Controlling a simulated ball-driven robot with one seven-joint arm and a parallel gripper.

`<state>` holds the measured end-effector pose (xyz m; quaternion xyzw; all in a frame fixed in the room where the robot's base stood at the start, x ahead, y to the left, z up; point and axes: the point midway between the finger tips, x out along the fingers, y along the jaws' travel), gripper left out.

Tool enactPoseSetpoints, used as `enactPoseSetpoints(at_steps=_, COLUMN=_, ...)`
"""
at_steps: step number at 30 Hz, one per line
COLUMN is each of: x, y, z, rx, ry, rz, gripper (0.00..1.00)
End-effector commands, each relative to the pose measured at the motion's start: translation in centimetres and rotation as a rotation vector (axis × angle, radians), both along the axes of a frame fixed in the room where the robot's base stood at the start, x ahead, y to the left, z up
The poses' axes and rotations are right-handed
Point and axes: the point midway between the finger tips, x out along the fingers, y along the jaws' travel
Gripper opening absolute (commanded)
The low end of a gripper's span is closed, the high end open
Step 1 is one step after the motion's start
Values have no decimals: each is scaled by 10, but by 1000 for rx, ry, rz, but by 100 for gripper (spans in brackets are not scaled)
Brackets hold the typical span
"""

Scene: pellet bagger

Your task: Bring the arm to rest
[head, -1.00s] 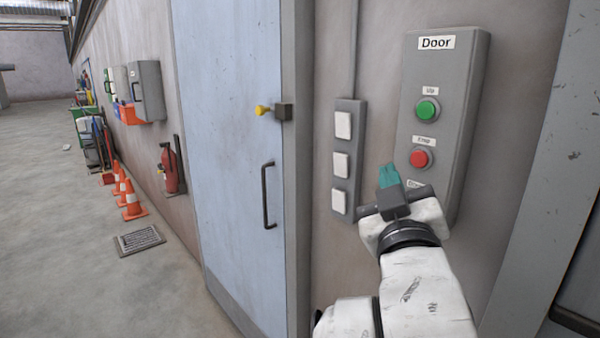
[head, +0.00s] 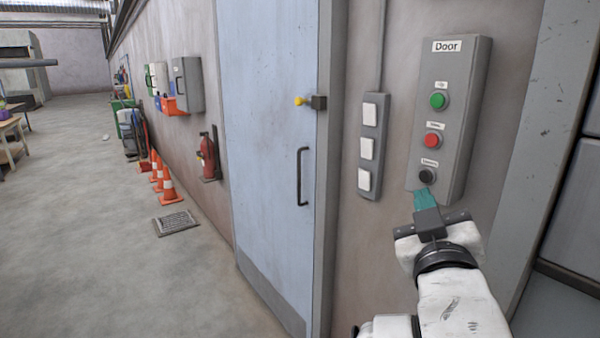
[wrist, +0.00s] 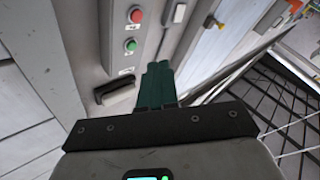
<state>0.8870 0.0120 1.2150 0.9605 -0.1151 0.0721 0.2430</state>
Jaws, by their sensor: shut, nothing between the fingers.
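My gripper (head: 424,196) has teal fingers, shut with nothing between them. In the head view it is raised on my white arm at the lower right, its tips just below the black button (head: 428,175) of the door control box (head: 456,140). I cannot tell whether the tips touch the box. The box also has a green button (head: 439,101) and a red button (head: 433,140). In the wrist view the shut fingers (wrist: 157,85) point up the picture, with a red button (wrist: 136,15) and a green button (wrist: 130,45) to their left.
A panel of white switches (head: 368,147) is on the wall left of the box. Further left is a closed pale blue door (head: 270,130) with a dark handle. The floor at left is largely clear.

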Motion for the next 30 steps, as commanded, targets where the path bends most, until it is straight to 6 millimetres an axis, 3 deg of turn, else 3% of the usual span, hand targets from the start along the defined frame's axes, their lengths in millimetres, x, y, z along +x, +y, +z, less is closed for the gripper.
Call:
enactPoseSetpoints(at_steps=5, x=-1, y=-14, z=-39, rx=23, ry=98, rz=-6, gripper=0)
enactPoseSetpoints(at_steps=11, x=-11, y=-34, z=-102, rx=67, ry=259, rz=-19, gripper=0)
enactPoseSetpoints(at_steps=14, x=-22, y=-48, z=-145, rx=101, ry=372, rz=-31, gripper=0)
enactPoseSetpoints(at_steps=17, x=-45, y=-65, z=-201, rx=149, ry=523, rz=-51, gripper=0)
enactPoseSetpoints(at_steps=20, x=-79, y=-81, z=-261, rx=209, ry=695, rz=-75, gripper=0)
enactPoseSetpoints(at_steps=24, x=-139, y=-97, z=-335, rx=301, ry=934, rz=-114, gripper=0)
enactPoseSetpoints(at_steps=30, x=-246, y=-103, z=-417, rx=445, ry=1266, rz=-170, gripper=0)
